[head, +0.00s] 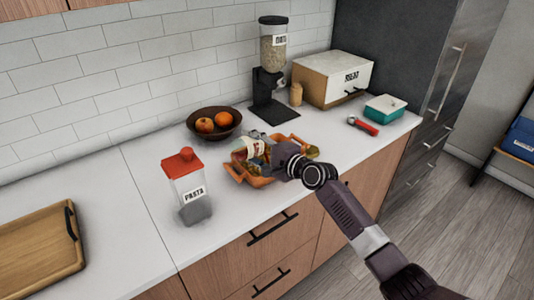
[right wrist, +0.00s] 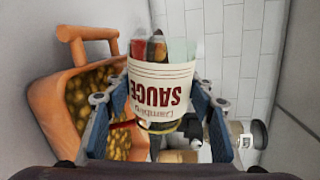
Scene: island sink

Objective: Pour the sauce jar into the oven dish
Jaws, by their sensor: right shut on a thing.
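The sauce jar (head: 247,147), with a white label reading SAUCE, is in my right gripper (head: 268,155). The right wrist view shows the jar (right wrist: 163,82) between the two blue-padded fingers (right wrist: 160,103), its label upside down in the picture. The jar looks tilted above the orange oven dish (head: 237,171), which stands on the white counter. In the right wrist view the dish (right wrist: 48,112) is at the left, with yellowish chunks inside. I cannot tell whether sauce is flowing out. My gripper hides part of the dish. My left gripper is not in view.
A red-lidded pasta container (head: 187,187) stands left of the dish. A fruit bowl (head: 214,123), a dispenser (head: 272,70) and a bread box (head: 335,76) are behind. A teal container (head: 385,109) and a red-handled tool (head: 362,126) lie right. A wooden board (head: 40,240) is far left.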

